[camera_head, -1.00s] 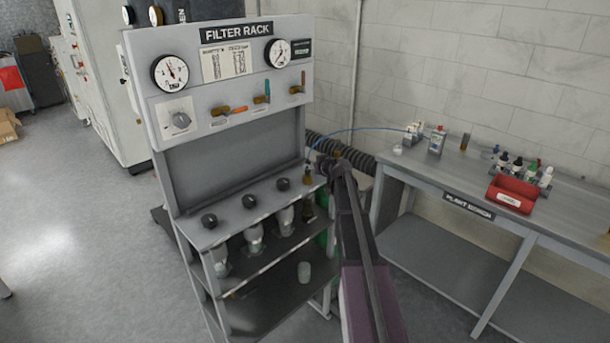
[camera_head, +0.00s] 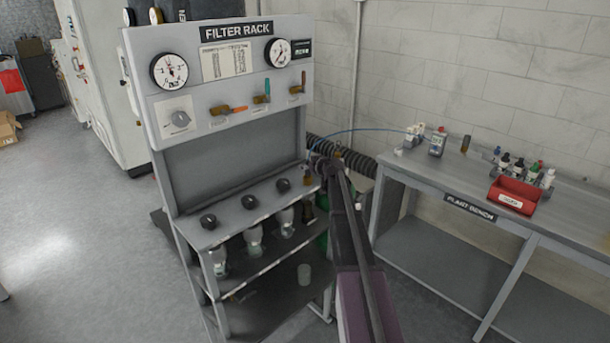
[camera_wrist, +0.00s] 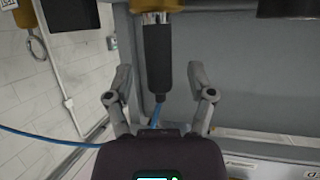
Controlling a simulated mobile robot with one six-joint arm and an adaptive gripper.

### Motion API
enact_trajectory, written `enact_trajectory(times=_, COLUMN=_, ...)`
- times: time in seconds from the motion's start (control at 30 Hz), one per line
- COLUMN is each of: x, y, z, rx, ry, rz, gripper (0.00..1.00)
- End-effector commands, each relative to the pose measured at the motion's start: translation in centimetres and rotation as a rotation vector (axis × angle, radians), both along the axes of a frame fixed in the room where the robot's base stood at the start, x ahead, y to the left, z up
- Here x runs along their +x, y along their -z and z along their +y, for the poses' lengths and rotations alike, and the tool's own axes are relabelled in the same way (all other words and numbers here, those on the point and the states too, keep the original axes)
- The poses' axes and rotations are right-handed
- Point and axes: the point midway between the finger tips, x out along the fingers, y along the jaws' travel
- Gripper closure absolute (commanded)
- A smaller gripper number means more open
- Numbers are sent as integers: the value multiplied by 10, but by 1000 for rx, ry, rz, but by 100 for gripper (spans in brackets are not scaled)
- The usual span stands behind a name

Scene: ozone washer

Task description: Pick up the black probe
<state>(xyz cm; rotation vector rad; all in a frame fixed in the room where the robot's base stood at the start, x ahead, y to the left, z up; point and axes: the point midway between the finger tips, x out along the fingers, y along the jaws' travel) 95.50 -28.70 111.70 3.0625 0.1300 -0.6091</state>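The black probe (camera_wrist: 158,62) hangs upright in the wrist view, below a metal and yellow fitting (camera_wrist: 155,12). A blue cable leaves its lower end. My gripper (camera_wrist: 159,75) is open, with one finger on each side of the probe and visible gaps between. In the head view my gripper (camera_head: 325,168) is at the right edge of the filter rack (camera_head: 215,60). There my arm hides the probe, and only a brass fitting and the blue cable (camera_head: 352,130) show nearby.
The plant bench (camera_head: 398,172) stands at right, holding a handheld meter (camera_head: 437,143), a red bin (camera_head: 513,195) and several small bottles. A black corrugated hose (camera_head: 350,156) runs behind my arm. The rack shelf carries several black knobs. Open floor lies at left.

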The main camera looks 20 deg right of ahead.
Motion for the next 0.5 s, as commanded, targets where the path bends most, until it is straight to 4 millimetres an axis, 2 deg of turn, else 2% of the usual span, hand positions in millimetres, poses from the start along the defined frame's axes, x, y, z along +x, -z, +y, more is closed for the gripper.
enact_trajectory(times=0.03, x=0, y=0, z=0, rx=0, ry=0, rz=0, gripper=42)
enact_trajectory(times=0.23, x=0, y=0, z=0, rx=0, ry=0, rz=0, gripper=100)
enact_trajectory(times=0.5, x=0, y=0, z=0, rx=0, ry=0, rz=0, gripper=100)
